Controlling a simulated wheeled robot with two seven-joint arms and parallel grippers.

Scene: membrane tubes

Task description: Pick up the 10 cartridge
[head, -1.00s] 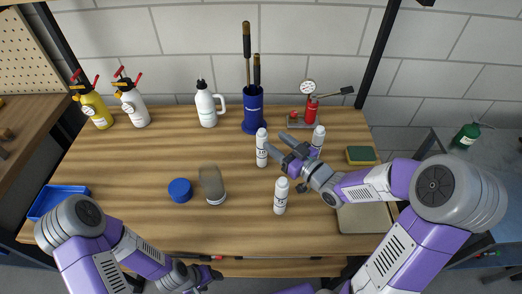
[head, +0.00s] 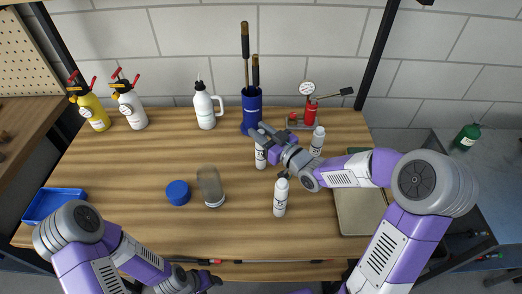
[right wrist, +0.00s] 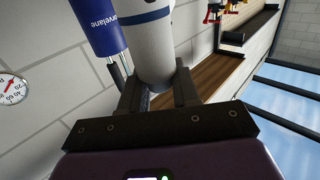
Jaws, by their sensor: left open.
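Three white cartridges stand upright on the wooden table in the head view: one back left (head: 261,157), one back right (head: 317,142), and one in front (head: 280,198). Their labels are too small for me to read surely. My right gripper (head: 265,136) is at the upper part of the back left cartridge and hides its top. In the right wrist view, a white cylinder with a blue band (right wrist: 155,50) sits between the fingers (right wrist: 158,92); whether they press on it is unclear. My left gripper (head: 207,280) is open at the table's front edge, away from the cartridges.
A blue holder (head: 252,104) with tall tools stands just behind my right gripper. A gauge with a red body (head: 310,115) is at the back right. A clear jar (head: 211,187) and blue lid (head: 178,192) lie left of the cartridges. The left middle table is clear.

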